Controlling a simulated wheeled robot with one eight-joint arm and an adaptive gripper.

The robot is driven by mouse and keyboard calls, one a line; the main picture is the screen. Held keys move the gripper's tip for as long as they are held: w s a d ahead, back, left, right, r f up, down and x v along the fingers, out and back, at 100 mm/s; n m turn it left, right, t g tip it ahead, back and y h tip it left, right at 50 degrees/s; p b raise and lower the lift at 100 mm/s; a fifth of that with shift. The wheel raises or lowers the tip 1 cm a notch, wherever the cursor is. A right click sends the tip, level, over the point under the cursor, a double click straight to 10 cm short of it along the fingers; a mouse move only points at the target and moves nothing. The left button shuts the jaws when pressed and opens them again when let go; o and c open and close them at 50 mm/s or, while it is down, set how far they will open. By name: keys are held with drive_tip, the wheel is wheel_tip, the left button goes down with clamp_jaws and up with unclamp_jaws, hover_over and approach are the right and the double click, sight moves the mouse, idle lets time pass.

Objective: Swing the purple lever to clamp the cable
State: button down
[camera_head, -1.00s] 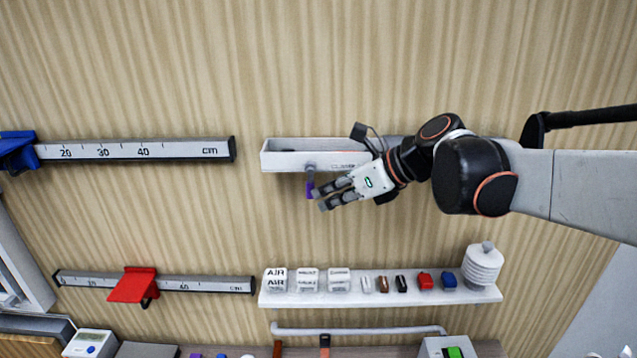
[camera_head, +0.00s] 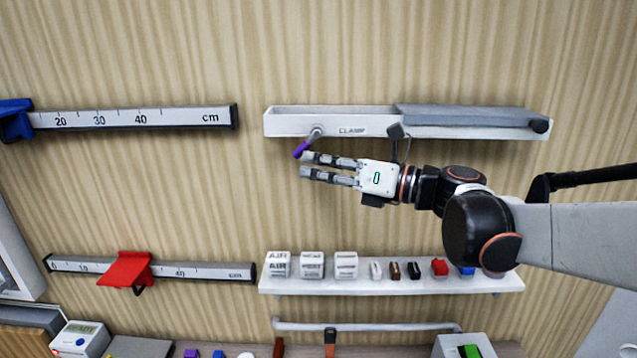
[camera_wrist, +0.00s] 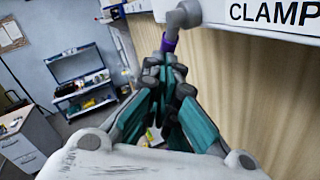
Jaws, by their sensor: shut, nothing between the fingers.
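The purple lever (camera_head: 301,149) hangs from a grey pivot under the left part of a white wall-mounted channel (camera_head: 288,124) marked CLAMP. It slants down and to the left. My gripper (camera_head: 302,165) is shut and empty, with its fingers pointing left just below and right of the lever's tip. In the wrist view the lever's purple part (camera_wrist: 168,44) shows just beyond my fingertips (camera_wrist: 168,66). I cannot tell whether they touch. No cable can be made out at the clamp.
A grey cover (camera_head: 470,116) lies over the channel's right part. Below is a white shelf (camera_head: 400,286) with labelled blocks and small coloured pieces. Rulers with a blue slider (camera_head: 14,120) and a red slider (camera_head: 127,269) are on the left. The wall between is clear.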

drive_tip(key=a+m+t+y+b, duration=0.1)
drive_tip(key=y+b, duration=0.1)
drive_tip(key=a+r+m+t+y+b, duration=0.1)
drive_tip(key=t+y+b, duration=0.1)
drive_tip(key=shift+a+m+b, duration=0.3)
drive_tip(key=shift+f, duration=0.1)
drive_tip(key=s+a+f+b+v, duration=0.1)
drive_tip(key=b+v, duration=0.1)
drive_tip(key=v, duration=1.1)
drive_tip(key=shift+f+b, duration=0.2)
drive_tip(key=shift+b, duration=0.1)
drive_tip(key=shift+a, duration=0.15)
